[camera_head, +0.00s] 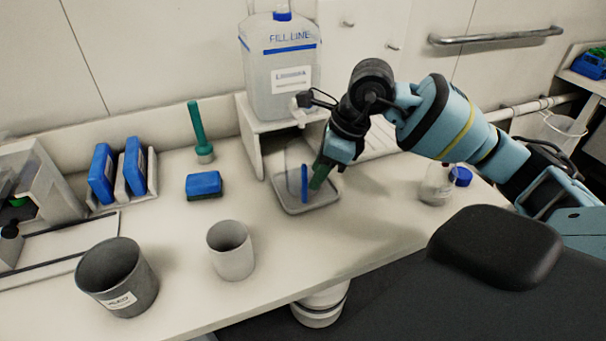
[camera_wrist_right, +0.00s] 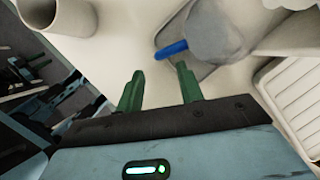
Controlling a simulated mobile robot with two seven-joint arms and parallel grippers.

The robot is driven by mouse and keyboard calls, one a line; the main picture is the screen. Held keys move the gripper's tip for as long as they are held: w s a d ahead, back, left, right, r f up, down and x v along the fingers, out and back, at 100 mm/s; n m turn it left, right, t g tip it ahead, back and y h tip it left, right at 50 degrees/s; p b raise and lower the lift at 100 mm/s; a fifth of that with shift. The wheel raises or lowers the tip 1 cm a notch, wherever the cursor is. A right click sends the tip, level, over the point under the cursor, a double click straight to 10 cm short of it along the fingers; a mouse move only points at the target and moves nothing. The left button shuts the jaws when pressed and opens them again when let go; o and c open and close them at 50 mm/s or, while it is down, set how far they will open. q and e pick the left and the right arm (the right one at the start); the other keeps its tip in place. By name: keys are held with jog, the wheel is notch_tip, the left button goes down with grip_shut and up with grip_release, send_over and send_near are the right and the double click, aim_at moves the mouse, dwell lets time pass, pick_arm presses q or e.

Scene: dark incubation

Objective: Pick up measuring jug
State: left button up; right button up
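The measuring jug appears as a clear, see-through body (camera_wrist_right: 222,32) with a blue handle (camera_wrist_right: 171,49) in the right wrist view. In the head view, its blue handle (camera_head: 305,184) stands over a shallow grey tray (camera_head: 305,209) below the big container's tap. My right gripper (camera_head: 321,176) is just right of the handle, partly hiding the jug area. In the wrist view, the green fingers of my right gripper (camera_wrist_right: 158,86) are apart with nothing between them. The handle lies beyond the fingertips, apart from them. My left gripper is not in view.
A large container marked with a fill line (camera_head: 283,85) stands on a white stand behind the tray. A white beaker (camera_head: 231,252) and a dark grey beaker (camera_head: 117,279) stand left. A blue block (camera_head: 203,186) lies behind them. A clear flask (camera_head: 436,186) stands right.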

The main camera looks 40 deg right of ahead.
jog(key=shift+x, duration=2.6)
grip_shut()
